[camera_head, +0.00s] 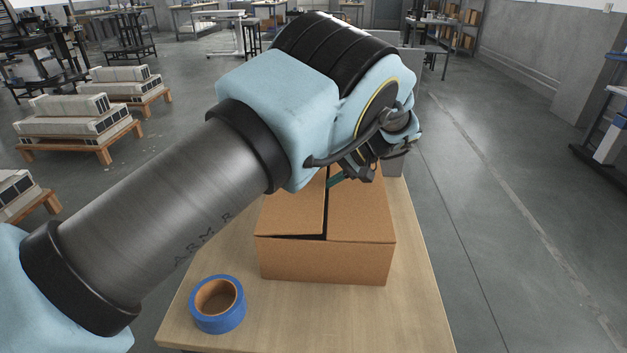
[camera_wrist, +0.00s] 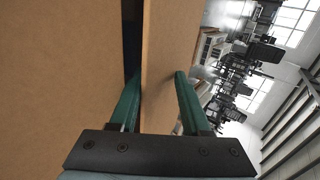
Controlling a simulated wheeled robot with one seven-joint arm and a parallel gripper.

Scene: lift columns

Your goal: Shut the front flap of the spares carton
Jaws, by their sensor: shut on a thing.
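The spares carton (camera_head: 323,262) is a brown cardboard box on a wooden table. Its top shows a left flap (camera_head: 292,212) and a right flap (camera_head: 360,215) with a narrow dark gap between them. The left flap's near edge sits slightly above the box wall. My gripper (camera_head: 338,180) is at the far part of the top, by the gap, mostly hidden behind my arm. In the wrist view, its green fingers (camera_wrist: 158,76) stand on both sides of a cardboard panel (camera_wrist: 168,40), the left finger in the dark gap. Which flap this is, I cannot tell.
A roll of blue tape (camera_head: 232,318) lies on the table (camera_head: 330,325) in front of the carton, to the left. A grey object (camera_head: 394,180) stands behind the carton. Pallets with stacked pale blocks (camera_head: 75,122) are on the floor at left.

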